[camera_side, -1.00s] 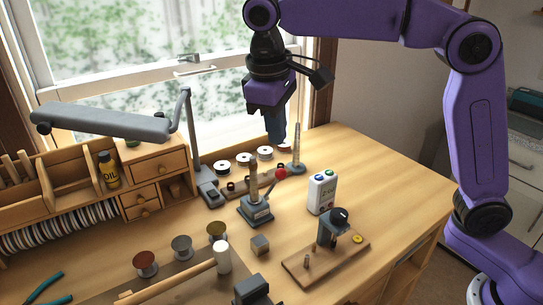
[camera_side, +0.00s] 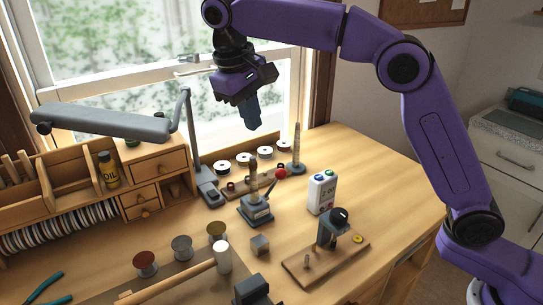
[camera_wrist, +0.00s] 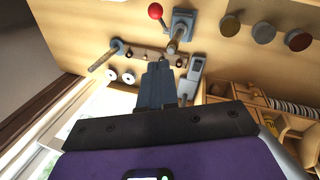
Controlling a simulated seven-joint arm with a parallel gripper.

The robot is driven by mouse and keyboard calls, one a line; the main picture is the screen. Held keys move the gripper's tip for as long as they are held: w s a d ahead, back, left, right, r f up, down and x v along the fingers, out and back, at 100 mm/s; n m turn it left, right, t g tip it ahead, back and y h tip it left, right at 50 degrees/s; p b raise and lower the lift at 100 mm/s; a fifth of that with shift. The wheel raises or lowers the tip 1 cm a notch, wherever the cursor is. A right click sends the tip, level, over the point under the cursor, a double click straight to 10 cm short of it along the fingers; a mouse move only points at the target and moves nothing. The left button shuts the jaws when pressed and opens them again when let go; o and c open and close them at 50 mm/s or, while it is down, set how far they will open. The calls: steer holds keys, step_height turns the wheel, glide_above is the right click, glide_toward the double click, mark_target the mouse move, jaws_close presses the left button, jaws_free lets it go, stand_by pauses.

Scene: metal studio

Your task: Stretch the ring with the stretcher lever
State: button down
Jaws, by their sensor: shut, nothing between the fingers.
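The stretcher (camera_side: 256,212) stands on the bench as a grey base with an upright post. Its lever rises to the right and ends in a red ball knob (camera_side: 282,173). In the wrist view the stretcher (camera_wrist: 182,24) is at the top, with the red knob (camera_wrist: 155,11) to its left. My gripper (camera_side: 253,126) is shut and empty, tilted in the air above and behind the stretcher, clear of the lever. Its closed fingers (camera_wrist: 158,68) point up the wrist view. I cannot make out a ring on the stretcher post.
A tapered stick (camera_side: 297,150) on a base stands behind, near several spools (camera_side: 243,159). A white device (camera_side: 321,192) with a display stands right of the stretcher.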

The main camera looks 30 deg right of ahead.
steer(key=s+d+f, duration=0.2)
steer(key=d+f, duration=0.1)
steer(key=f, duration=0.6)
steer(key=shift+s, duration=0.15)
steer(key=shift+f, duration=0.1)
steer(key=shift+s, duration=0.15)
